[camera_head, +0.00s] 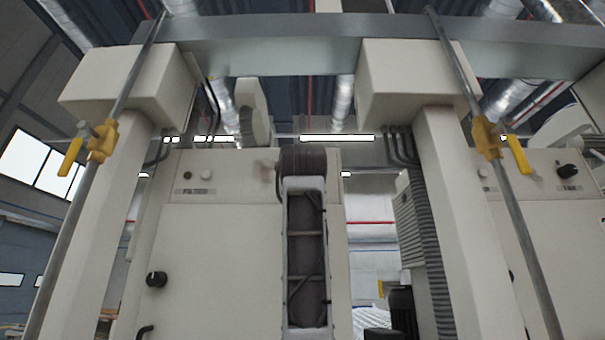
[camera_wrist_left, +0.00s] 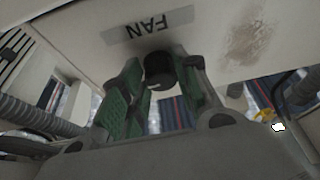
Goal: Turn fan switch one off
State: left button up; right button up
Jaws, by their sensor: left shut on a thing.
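The fan switch is a round black knob (camera_wrist_left: 159,69) in the left wrist view, on a pale panel just by a grey label reading "FAN" (camera_wrist_left: 148,24). A small light mark shows on the knob's lower edge. My left gripper (camera_wrist_left: 157,62), with green finger pads, is shut on the knob, one finger on each side. In the head view my own arm stands in front of the middle cabinet (camera_head: 220,240) and hides this knob and the gripper. My right gripper is not in view.
A similar black knob (camera_head: 567,169) is on the right cabinet (camera_head: 560,225). Another black knob (camera_head: 157,279) is on the middle cabinet's door. Yellow valves (camera_head: 103,141) and (camera_head: 487,139) sit on slanted pipes. Pale posts (camera_head: 120,200) flank the cabinet.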

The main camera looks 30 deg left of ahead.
pick_arm(q)
jog(key=shift+d+n+y, duration=0.1)
jog(key=shift+n+y, duration=0.3)
jog(key=shift+n, duration=0.1)
jog(key=shift+w+d+r+n+g+y, duration=0.1)
jog(key=shift+d+r+n+g+y, duration=0.2)
jog(key=shift+n+g, duration=2.15)
jog(key=shift+w+a+r+n+g+y, duration=0.1)
jog(key=shift+n+g+y, duration=0.25)
jog(key=shift+n, duration=4.15)
jog(key=shift+w+d+r+n+g+y, duration=0.1)
jog(key=shift+d+r+n+g+y, duration=0.2)
jog(key=shift+n+g, duration=2.15)
jog(key=shift+a+f+n+t, duration=0.1)
jog(key=shift+f+n+t, duration=0.1)
jog(key=shift+n+t, duration=0.85)
jog(key=o, duration=1)
jog(key=shift+v, duration=6)
